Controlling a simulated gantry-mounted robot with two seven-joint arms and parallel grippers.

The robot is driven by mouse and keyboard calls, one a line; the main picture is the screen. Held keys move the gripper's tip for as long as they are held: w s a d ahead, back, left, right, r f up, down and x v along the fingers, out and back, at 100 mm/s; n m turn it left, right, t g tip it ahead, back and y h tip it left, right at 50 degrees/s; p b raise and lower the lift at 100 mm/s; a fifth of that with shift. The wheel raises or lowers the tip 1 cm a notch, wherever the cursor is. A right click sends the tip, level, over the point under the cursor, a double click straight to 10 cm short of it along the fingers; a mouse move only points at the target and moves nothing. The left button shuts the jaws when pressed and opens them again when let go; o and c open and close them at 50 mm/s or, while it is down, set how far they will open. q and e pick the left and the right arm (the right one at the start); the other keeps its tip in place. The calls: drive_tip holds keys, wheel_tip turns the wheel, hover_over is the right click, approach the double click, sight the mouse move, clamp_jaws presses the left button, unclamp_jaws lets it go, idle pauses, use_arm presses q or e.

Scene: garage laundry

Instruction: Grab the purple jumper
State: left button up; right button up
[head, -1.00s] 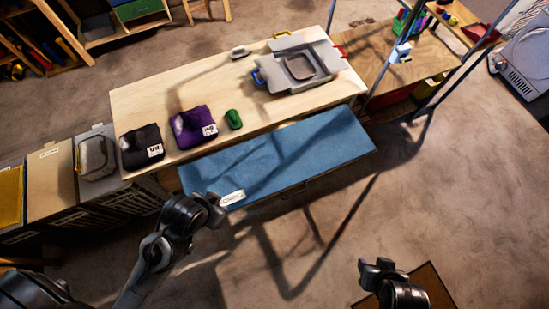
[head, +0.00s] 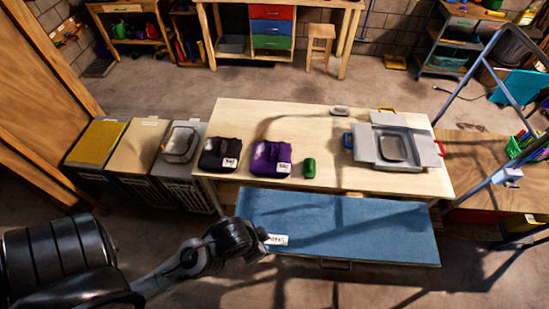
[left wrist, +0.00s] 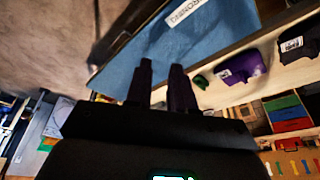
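The purple jumper (head: 264,156) lies folded on the wooden table, with a white label on its front right. In the left wrist view it shows upper right (left wrist: 252,64), beyond the blue board. A black folded garment (head: 216,152) lies left of it and a small green item (head: 309,168) lies right of it. My left gripper (head: 264,235) is at the front left corner of the blue board, apart from the jumper. In the left wrist view its two fingers (left wrist: 162,68) stand apart with nothing between them. My right gripper is out of view.
The blue board (head: 350,225) juts out in front of the table (head: 310,112). A grey tray-like container (head: 372,151) stands on the table's right. Bins (head: 135,150) stand left of the table. A metal frame post (head: 470,185) rises at the right.

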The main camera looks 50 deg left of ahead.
use_arm(q)
drive_tip(key=shift+o, duration=0.2)
drive_tip(key=o, duration=1.4)
